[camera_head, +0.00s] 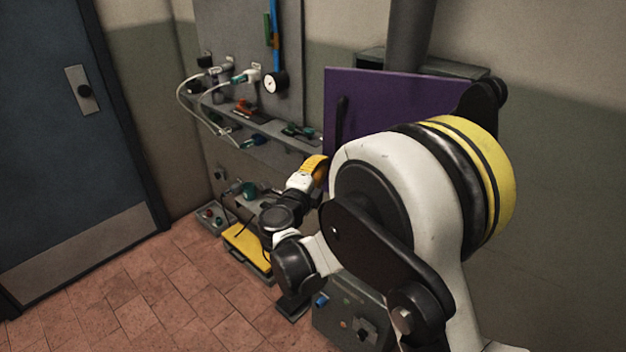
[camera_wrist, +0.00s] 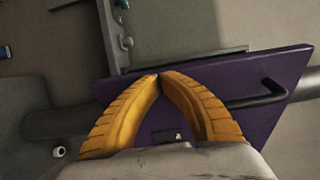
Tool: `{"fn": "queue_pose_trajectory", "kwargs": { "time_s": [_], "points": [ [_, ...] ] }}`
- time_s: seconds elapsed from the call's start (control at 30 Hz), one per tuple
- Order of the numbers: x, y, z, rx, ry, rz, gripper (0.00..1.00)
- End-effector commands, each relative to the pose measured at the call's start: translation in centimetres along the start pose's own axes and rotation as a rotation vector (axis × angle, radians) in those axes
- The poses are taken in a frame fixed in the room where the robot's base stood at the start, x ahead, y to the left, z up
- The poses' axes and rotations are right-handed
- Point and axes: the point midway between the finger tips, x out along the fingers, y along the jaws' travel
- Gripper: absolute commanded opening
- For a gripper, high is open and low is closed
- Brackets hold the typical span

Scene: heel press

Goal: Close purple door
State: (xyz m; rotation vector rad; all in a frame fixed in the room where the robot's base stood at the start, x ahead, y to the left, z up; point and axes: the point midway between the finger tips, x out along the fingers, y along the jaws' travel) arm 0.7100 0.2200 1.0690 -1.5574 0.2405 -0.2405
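The purple door (camera_head: 385,98) is a flat panel with a black bar handle (camera_head: 341,120), in front of a grey cabinet (camera_head: 430,65). Its left edge reaches out past the cabinet, so it looks ajar; my arm hides its lower right. In the wrist view the purple door (camera_wrist: 285,68) lies tilted behind my fingers, its handle (camera_wrist: 258,98) to their right. My gripper (camera_wrist: 159,76) has its yellow fingertips together with nothing seen between them. In the head view my gripper (camera_head: 318,163) is by the door's lower left edge. I cannot tell whether it touches.
A grey wall panel with a shelf (camera_head: 255,125) carries cables, plugs and a gauge (camera_head: 276,83) left of the door. A yellow-topped box (camera_head: 248,246) and a grey control box (camera_head: 350,322) stand low down. A blue door (camera_head: 55,130) is at left; the tiled floor before it is clear.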

Motion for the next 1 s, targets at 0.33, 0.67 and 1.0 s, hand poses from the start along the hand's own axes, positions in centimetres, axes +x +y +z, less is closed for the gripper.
{"fn": "queue_pose_trajectory", "kwargs": {
  "time_s": [0.33, 0.67, 1.0],
  "points": [
    [4.2, 0.1, 0.0, 0.000, 0.000, 0.000, 0.00],
    [4.5, 0.0, 0.0, 0.000, 0.000, 0.000, 0.00],
    [9.7, 0.0, 0.1, 0.000, 0.161, 0.000, 0.00]
  ]
}}
